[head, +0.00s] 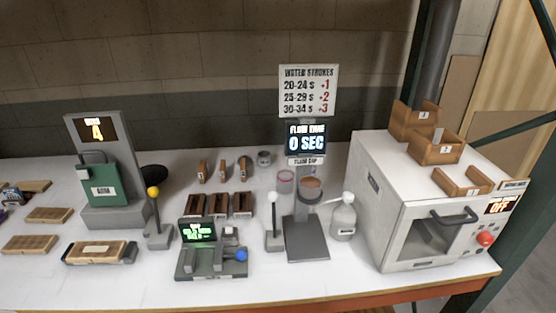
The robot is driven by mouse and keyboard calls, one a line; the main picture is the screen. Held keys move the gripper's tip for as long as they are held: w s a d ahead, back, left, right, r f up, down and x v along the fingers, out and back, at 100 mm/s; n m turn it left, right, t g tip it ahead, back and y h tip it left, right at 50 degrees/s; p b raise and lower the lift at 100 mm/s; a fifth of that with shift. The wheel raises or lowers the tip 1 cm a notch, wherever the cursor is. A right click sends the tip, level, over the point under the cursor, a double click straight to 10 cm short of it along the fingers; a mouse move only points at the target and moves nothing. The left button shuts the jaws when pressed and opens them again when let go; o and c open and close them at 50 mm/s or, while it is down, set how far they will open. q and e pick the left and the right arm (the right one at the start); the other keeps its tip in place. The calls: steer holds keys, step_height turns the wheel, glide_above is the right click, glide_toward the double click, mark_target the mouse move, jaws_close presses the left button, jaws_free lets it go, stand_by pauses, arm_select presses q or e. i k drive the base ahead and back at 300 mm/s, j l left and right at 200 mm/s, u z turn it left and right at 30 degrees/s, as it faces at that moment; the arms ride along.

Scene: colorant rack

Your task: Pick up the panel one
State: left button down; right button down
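Several flat wooden panels lie on the left of the white table in the head view: one at the back (36,186), one in the middle (48,215) and one in front (30,244). Another wooden panel (98,249) with a pale label sits in a dark-ended holder (128,254) farther right. I cannot read a number on any of them, so I cannot tell which is panel one. Neither of my grippers shows in the head view.
A grey stand with a green box (100,185) is behind the panels. A yellow-knobbed lever (154,192), a scale-like device (212,262), a flow-cup stand (306,240) and a bottle (343,222) stand mid-table. A white oven (390,225) carrying wooden holders (434,150) fills the right.

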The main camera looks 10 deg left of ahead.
mark_target(102, 250)
steer(key=u, duration=1.65)
